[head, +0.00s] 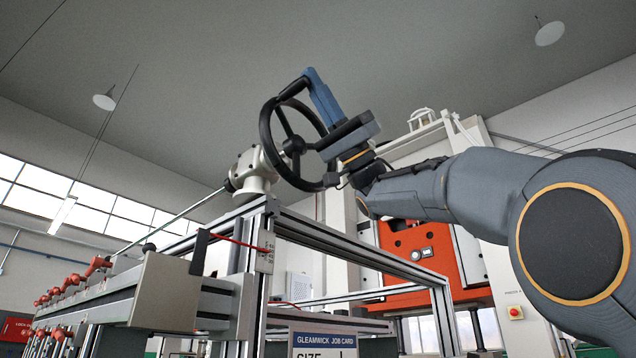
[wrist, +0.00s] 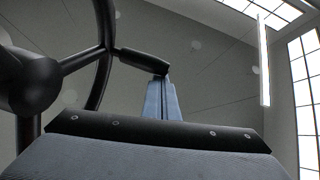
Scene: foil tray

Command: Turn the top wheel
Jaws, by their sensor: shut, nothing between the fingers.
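The top wheel (head: 266,130) is a black spoked handwheel on a pale housing (head: 252,172) above the frame's corner. It also shows close on the left in the wrist view (wrist: 105,40), with its hub (wrist: 28,82) at the edge. A black handle (head: 295,88) sticks out from the upper rim; in the wrist view the handle (wrist: 140,62) points right. My gripper (head: 309,74) has blue fingers, shut and empty, reaching up in front of the wheel's right side. In the wrist view the fingertips (wrist: 162,80) lie by the handle's end. I cannot tell whether they touch.
An aluminium frame (head: 345,243) stands below the wheel, with a pale box (head: 165,292) and a row of red fittings (head: 98,264) at left. An orange-red machine panel (head: 425,240) stands behind. A job card (head: 322,340) hangs at the front. Open air lies above the wheel.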

